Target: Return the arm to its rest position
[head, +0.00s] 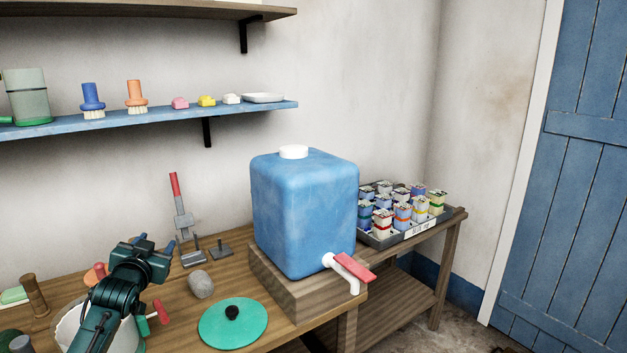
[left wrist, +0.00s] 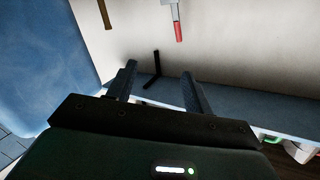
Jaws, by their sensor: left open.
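My left arm comes in from the lower left in the head view. Its dark green gripper (head: 156,243) is above the wooden bench, over a whitish bowl (head: 69,331) that it partly hides. The two blue-grey fingers stand apart with nothing between them. The left wrist view also shows the open, empty fingers (left wrist: 158,80), with the pale wall beyond. My right gripper is in neither view.
A blue water tank (head: 304,215) with a red-handled tap (head: 353,267) stands right of the gripper. A red-handled press (head: 181,205), grey stone (head: 201,284) and green lid (head: 233,323) are nearby. A blue shelf (head: 150,119) with brushes and soaps hangs above.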

